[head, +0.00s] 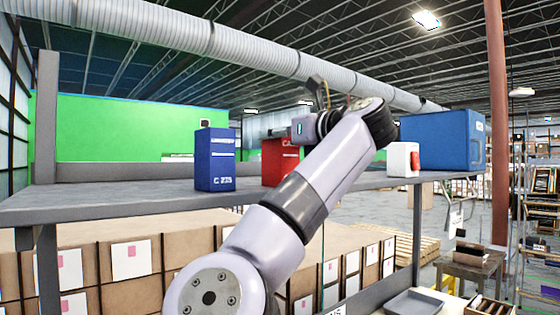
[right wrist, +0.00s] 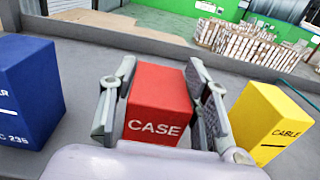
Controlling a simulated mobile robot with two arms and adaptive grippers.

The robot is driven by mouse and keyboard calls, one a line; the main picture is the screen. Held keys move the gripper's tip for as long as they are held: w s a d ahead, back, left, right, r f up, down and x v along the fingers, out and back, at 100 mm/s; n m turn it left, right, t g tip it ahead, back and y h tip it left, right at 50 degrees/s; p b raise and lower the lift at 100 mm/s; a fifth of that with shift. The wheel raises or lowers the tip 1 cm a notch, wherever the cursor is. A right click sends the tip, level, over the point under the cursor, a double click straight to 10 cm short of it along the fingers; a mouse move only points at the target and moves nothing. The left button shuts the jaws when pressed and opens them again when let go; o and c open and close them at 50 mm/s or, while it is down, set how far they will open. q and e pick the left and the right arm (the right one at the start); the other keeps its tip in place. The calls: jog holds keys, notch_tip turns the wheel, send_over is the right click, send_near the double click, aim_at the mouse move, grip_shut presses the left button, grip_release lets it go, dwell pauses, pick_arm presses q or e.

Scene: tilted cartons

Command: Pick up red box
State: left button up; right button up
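The red box (head: 278,160) stands on the grey shelf, partly hidden behind my right arm in the head view. In the right wrist view the red box (right wrist: 158,100), marked CASE, shows between the two fingers of my right gripper (right wrist: 160,108). The fingers are spread, one on each side of the box; whether either touches it I cannot tell. In the head view my right gripper (head: 318,98) is above the shelf near the red box. My left gripper is not in view.
A blue box (head: 215,160) stands left of the red box, and a yellow box (right wrist: 268,125) stands to its right. A white-and-red box (head: 399,160) and a large blue box (head: 440,142) are farther right on the shelf (head: 110,200).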

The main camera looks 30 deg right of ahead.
grip_shut()
dwell(0.3)
jog(key=shift+r, duration=0.15)
